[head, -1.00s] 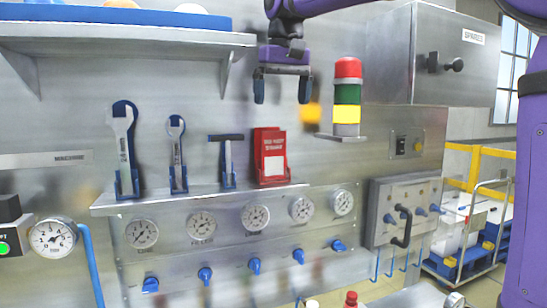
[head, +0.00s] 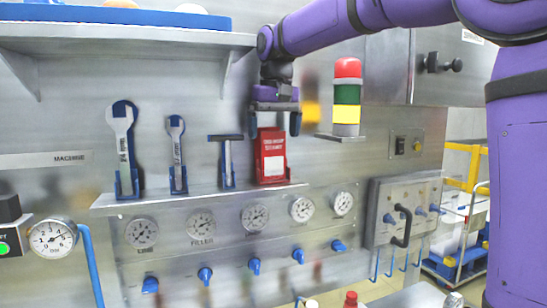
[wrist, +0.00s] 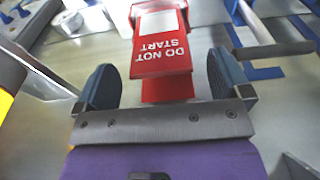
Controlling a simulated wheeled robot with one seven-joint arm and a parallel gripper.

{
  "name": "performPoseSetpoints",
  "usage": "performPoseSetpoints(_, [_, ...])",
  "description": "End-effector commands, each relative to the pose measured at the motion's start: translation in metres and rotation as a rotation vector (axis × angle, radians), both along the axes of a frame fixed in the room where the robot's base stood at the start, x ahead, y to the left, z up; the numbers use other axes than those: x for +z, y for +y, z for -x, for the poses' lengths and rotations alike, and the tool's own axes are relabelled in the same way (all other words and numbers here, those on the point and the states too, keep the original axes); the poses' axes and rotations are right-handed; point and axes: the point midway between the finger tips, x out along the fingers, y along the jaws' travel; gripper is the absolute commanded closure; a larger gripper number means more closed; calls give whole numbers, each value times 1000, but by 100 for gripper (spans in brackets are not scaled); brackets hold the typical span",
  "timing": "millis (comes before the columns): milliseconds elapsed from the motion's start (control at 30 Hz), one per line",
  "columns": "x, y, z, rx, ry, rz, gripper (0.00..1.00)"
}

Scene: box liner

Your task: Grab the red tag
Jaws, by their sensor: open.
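The red tag (head: 271,157) stands upright on the narrow metal shelf, at the right end of the row of tools. In the wrist view the red tag (wrist: 161,50) reads "DO NOT START" upside down and has a white panel. My gripper (head: 274,132) is open just above the tag's top, with blue fingers on either side. In the wrist view the two fingertips (wrist: 160,72) stand left and right of the tag's near end, with gaps on both sides. Nothing is held.
Wrenches (head: 123,140) and a T-handle tool (head: 226,155) stand left of the tag in blue holders. A red, green and yellow signal light (head: 347,95) stands to the right. Gauges (head: 256,217) and blue valves lie below; an upper shelf (head: 120,38) is at upper left.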

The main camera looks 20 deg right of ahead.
Motion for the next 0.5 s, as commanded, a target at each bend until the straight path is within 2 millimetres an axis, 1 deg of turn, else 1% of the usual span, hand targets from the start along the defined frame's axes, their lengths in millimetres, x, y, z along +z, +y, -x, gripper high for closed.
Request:
performPoseSetpoints(33, [-7,0,-1,0,1,0,4])
performPoseSetpoints(100, [-15,0,-2,0,1,0,4])
performPoseSetpoints(200, [-21,0,-2,0,0,0,4])
performPoseSetpoints(433, [-22,0,-3,0,-1,0,4])
performPoseSetpoints(467, [-22,0,-3,0,-1,0,7])
performPoseSetpoints(500, [-22,0,-3,0,-1,0,16])
